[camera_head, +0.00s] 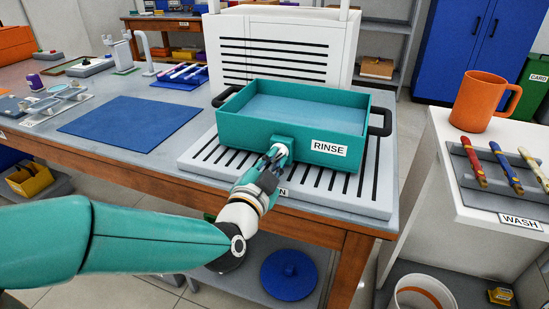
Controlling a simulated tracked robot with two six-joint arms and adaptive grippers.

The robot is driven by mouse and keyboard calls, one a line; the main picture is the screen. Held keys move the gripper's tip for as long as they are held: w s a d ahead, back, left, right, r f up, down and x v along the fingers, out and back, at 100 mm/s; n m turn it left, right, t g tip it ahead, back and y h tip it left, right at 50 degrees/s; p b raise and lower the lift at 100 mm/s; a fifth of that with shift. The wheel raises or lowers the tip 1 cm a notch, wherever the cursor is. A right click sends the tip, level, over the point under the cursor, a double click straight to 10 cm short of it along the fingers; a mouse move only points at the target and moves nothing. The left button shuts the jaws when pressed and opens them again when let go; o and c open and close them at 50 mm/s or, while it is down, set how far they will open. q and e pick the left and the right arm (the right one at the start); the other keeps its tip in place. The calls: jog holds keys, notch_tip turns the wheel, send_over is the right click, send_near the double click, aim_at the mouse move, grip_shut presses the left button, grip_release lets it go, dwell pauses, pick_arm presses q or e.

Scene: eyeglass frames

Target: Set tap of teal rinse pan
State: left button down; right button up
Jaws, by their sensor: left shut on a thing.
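The teal rinse pan (244,133), labelled RINSE, stands on a grey slotted drain board (203,158) on the workbench. It has black handles at both ends and a pale blue surface inside. A teal block with the tap (281,143) sticks out from the pan's front wall. My left gripper (274,157) is at the tap, shut on it, and its fingers hide most of it. The tap's exact setting cannot be told. My right gripper is not in view.
A white slotted panel (275,22) stands right behind the pan. A blue mat (131,123) lies to the left on the bench. An orange mug (479,102) and a WASH tray (468,181) stand on the white counter at right.

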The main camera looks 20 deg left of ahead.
pick_arm(q)
jog(key=shift+f+m, duration=0.15)
jog(key=shift+m, duration=0.35)
jog(key=shift+d, duration=0.1)
jog(key=c, duration=1.2)
grip_release()
jog(key=shift+s, duration=0.1)
jog(key=s, duration=0.7)
jog(key=shift+s+a, duration=0.2)
